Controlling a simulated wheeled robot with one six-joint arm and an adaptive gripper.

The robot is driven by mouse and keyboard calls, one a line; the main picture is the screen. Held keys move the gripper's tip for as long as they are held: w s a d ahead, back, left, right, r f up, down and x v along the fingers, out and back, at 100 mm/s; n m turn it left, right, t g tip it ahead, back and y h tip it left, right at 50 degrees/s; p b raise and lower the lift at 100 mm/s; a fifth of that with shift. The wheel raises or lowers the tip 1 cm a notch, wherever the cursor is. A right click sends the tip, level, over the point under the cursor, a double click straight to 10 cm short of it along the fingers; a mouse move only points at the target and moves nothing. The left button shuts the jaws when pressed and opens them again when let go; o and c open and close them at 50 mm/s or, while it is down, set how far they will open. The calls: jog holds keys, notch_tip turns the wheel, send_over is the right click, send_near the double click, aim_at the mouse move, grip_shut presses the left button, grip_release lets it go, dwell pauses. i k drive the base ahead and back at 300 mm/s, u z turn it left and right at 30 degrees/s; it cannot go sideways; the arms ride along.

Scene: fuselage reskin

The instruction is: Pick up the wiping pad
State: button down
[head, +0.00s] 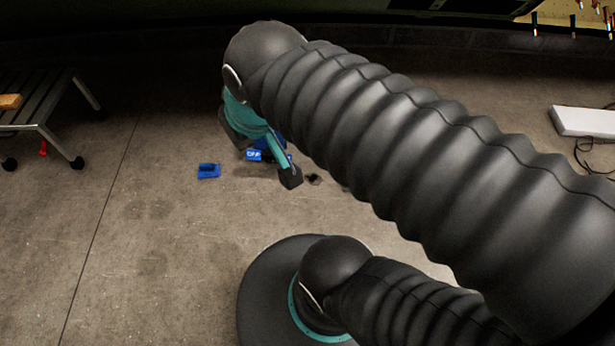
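A small blue block-like thing (208,171) with a dark top lies on the concrete floor, left of my gripper. It may be the wiping pad, but I cannot tell for sure. My gripper (291,177) shows only in part, below the teal wrist of my arm, with a dark tip pointing down. Its finger gap does not show clearly. Blue parts with white lettering (256,155) show just beside the teal link; I cannot tell whether they belong to my gripper or to something behind it. My black-sleeved arm hides much of the floor to the right.
A grey slatted cart (40,95) on black casters stands at the left, with a tan block (10,101) on it. A white slab (583,121) and a dark cable (594,158) are at the far right. The floor at the left front is clear.

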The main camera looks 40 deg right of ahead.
aim_at(206, 170)
jog(key=k, duration=0.5)
jog(key=z, duration=1.4)
jog(key=i, duration=1)
jog(key=u, duration=1.6)
jog(key=i, duration=0.5)
